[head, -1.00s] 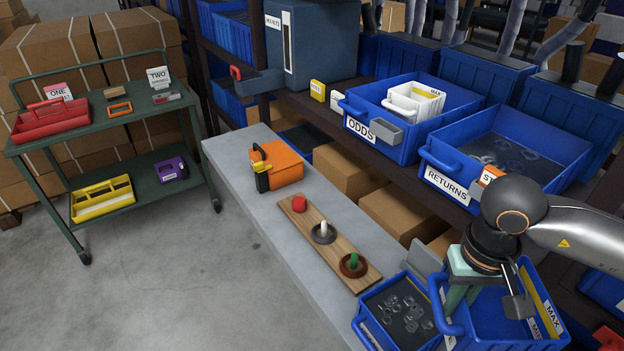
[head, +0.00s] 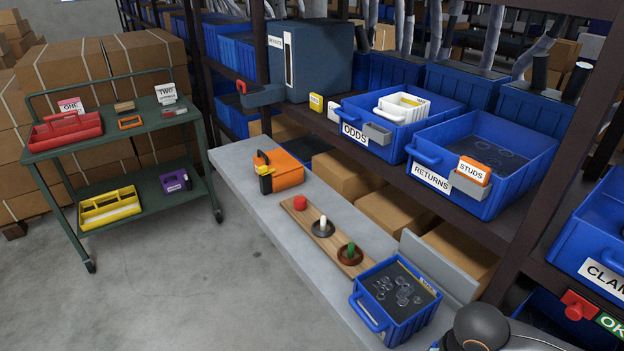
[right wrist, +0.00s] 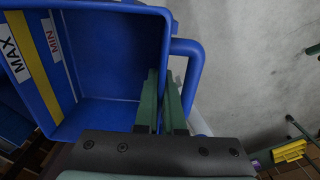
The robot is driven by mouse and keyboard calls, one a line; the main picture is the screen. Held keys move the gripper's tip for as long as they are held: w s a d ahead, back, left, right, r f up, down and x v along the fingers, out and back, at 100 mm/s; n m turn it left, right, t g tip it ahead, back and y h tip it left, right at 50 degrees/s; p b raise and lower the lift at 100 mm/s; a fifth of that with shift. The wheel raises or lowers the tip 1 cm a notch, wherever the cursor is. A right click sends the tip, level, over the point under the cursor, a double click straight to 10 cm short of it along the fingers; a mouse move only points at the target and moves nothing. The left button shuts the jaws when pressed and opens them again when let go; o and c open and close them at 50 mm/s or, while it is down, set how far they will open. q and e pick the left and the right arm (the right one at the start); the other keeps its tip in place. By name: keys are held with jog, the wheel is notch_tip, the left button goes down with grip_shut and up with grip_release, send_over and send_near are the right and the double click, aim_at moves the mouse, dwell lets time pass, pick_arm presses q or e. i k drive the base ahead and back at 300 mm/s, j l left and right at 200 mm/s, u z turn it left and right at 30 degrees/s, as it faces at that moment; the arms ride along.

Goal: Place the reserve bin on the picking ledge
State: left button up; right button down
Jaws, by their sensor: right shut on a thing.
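An open blue bin (right wrist: 115,85) with MAX and MIN labels on its inside wall fills much of the right wrist view. The part of its inside that shows is empty. My right gripper (right wrist: 161,85) is shut on this bin's wall beside its blue handle. No label naming it the reserve bin is readable. In the head view, my right arm shows only at the lower right edge; its gripper and the held bin are out of that frame. The grey ledge (head: 272,218) runs along the shelf front. My left gripper is not in view.
On the ledge stand an orange box (head: 283,170), a wooden board (head: 325,238) with pegs and a blue bin of clear rings (head: 398,300). The ODDS bin (head: 365,112) and RETURNS bin (head: 465,200) sit on the shelf above. A green cart (head: 130,135) stands left.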

aim_at(248, 154)
jog(key=z, duration=0.45)
jog(key=j+z, duration=0.1)
jog(key=z, duration=0.35)
jog(key=j+z, duration=0.1)
jog(key=z, duration=0.8)
jog(key=j+z, duration=0.15)
jog(key=z, duration=1.15)
jog(key=k+z, duration=0.1)
jog(key=z, duration=0.35)
jog(key=k+j+z, duration=0.2)
jog(key=z, duration=0.3)
jog(key=k+j+z, duration=0.1)
jog(key=k+z, duration=0.15)
jog(key=z, duration=0.2)
jog(key=k+z, duration=0.2)
jog(key=k, duration=3)
jog(key=j+z, duration=0.05)
